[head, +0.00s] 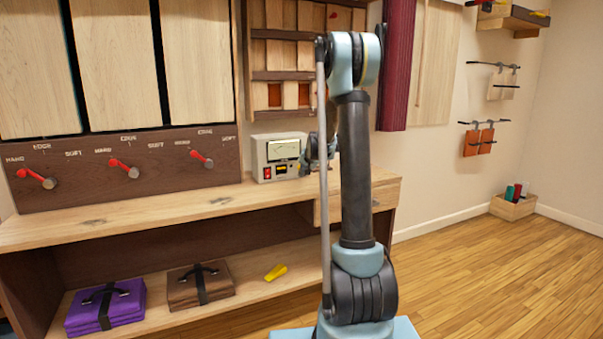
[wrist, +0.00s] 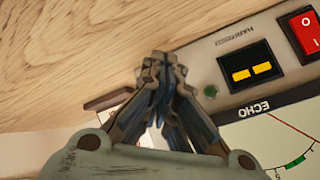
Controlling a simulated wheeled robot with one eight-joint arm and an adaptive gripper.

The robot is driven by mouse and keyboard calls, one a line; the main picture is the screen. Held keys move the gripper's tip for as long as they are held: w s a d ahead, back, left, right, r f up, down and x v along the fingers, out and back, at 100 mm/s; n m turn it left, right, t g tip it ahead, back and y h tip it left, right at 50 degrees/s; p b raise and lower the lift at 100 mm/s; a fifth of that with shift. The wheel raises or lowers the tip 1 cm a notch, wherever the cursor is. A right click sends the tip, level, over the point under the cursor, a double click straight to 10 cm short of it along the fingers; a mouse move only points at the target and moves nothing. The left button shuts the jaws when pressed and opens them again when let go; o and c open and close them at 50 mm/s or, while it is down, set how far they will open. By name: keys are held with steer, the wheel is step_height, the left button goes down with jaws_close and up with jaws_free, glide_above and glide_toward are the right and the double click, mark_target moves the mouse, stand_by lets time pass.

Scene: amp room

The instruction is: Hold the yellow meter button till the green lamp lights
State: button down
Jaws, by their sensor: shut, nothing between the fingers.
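The meter box (head: 280,157) stands on the wooden bench, a cream case with a dial on its front. The wrist view shows its panel (wrist: 225,125) upside down, with a black square bearing two yellow bars (wrist: 250,72); these are the only yellow control I see. A small round green lamp (wrist: 210,91) beside it looks dark, not glowing. My gripper (wrist: 161,62) is shut and empty, its tips beside the panel's edge, to the left of the lamp and the yellow bars in the wrist view. I cannot tell whether the tips touch anything.
A red rocker switch (wrist: 303,35) sits on the panel beyond the yellow bars. The bench top (head: 160,212) is clear left of the meter. Red levers (head: 124,168) line the board behind it. A purple case (head: 105,306) and a brown case (head: 200,286) lie on the lower shelf.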

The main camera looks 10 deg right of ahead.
steer(key=shift+w+a, duration=0.15)
steer(key=shift+w, duration=0.4)
stand_by(0.7)
steer(key=shift+s, duration=0.1)
stand_by(2.8)
steer(key=shift+s+d, duration=0.25)
steer(key=shift+s, duration=0.6)
steer(key=shift+s, duration=0.1)
steer(key=shift+s+d, duration=0.25)
steer(key=shift+s, duration=0.5)
steer(key=shift+s+d, duration=0.3)
steer(key=shift+s, duration=0.5)
steer(key=shift+s+d, duration=0.25)
steer(key=shift+s, duration=0.5)
